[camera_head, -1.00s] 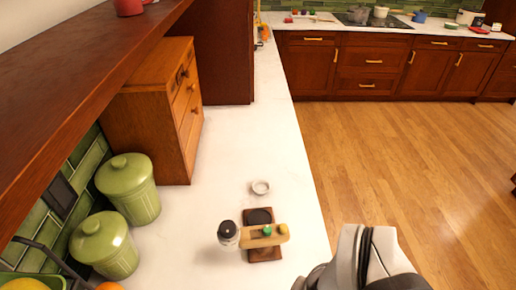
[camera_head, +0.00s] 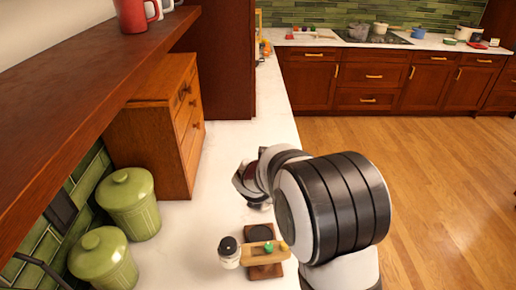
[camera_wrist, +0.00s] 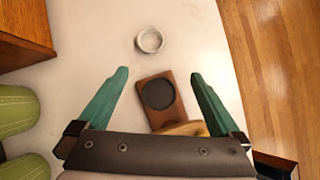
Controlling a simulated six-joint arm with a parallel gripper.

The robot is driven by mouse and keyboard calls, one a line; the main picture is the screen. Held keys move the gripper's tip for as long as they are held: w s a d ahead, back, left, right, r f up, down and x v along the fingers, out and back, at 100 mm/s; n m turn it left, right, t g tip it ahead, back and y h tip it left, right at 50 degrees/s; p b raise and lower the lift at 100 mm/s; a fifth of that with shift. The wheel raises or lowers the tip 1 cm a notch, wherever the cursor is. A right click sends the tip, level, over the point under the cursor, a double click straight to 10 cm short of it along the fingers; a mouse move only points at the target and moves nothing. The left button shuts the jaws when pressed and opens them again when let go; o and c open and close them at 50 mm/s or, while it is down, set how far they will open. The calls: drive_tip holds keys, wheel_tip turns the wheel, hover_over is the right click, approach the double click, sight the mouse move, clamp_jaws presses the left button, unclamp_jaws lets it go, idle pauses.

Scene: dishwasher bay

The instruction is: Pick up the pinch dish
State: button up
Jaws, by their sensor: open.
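The pinch dish (camera_wrist: 150,40) is a small round white dish on the white counter. In the wrist view it lies ahead of my gripper (camera_wrist: 160,73), beyond and between the two green fingertips. The fingers are wide apart and nothing is between their tips. In the head view my arm hides the dish, and my fingertips cannot be made out there.
A wooden stand (camera_wrist: 143,88) with a black round inset lies just below the fingertips in the wrist view. A wooden piece with green and yellow items (camera_head: 258,254) and a black-lidded jar (camera_head: 229,257) stand there. Green canisters (camera_head: 130,208) and a wooden drawer cabinet (camera_head: 150,135) line the left.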

drive_tip(key=shift+n, duration=0.8)
drive_tip(key=x, duration=0.5)
drive_tip(key=w+a+x, duration=0.1)
drive_tip(key=x, duration=0.5)
drive_tip(key=a+x, duration=0.1)
drive_tip(key=x, duration=0.5)
drive_tip(key=shift+w+r, duration=0.3)
drive_tip(key=shift+r, duration=0.05)
drive_tip(key=c, duration=1.3)
